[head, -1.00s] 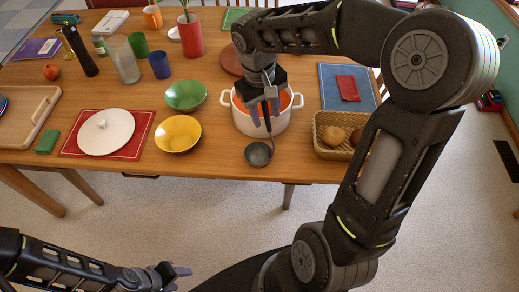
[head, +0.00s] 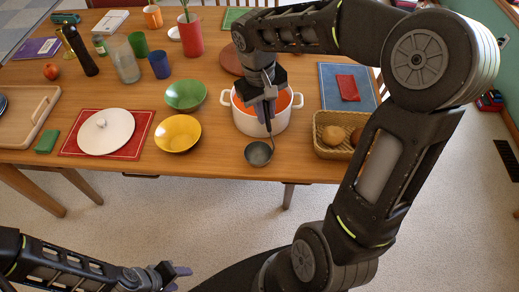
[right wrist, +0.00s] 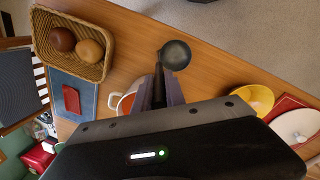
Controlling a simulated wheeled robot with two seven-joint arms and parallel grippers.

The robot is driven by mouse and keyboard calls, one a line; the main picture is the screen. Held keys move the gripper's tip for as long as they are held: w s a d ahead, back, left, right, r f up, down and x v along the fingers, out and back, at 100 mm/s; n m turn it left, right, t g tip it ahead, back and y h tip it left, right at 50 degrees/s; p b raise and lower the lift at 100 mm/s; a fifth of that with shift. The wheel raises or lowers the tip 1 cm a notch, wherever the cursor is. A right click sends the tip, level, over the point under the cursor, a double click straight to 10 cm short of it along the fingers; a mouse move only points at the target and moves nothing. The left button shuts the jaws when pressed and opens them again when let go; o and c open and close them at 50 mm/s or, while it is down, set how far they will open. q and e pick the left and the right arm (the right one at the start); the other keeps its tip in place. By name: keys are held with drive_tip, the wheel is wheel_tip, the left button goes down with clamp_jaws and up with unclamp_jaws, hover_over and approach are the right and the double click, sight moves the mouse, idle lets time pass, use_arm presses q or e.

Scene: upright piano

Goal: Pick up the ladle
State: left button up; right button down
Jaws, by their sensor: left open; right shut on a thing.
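The dark grey ladle has its round bowl (head: 259,153) at the table's front edge in the head view, with its thin handle running up into my right gripper (head: 266,108). My right gripper is shut on the handle, above and in front of the white pot with an orange inside (head: 250,121). In the right wrist view the ladle's bowl (right wrist: 176,54) shows just beyond the fingers; most of the handle is hidden. My left gripper (head: 180,271) is open and empty, low at the front, away from the table.
A wicker basket with buns (head: 327,150) stands right of the pot. Yellow (head: 178,139) and green (head: 186,95) bowls stand to its left. A white lid (head: 106,132) lies on a red mat farther left. The floor in front of the table is clear.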

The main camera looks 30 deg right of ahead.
idle(0.4)
wheel_tip(320, 180, up, 10)
drive_tip(key=shift+b, duration=0.4)
drive_tip(key=shift+r, duration=0.1)
idle(0.5)
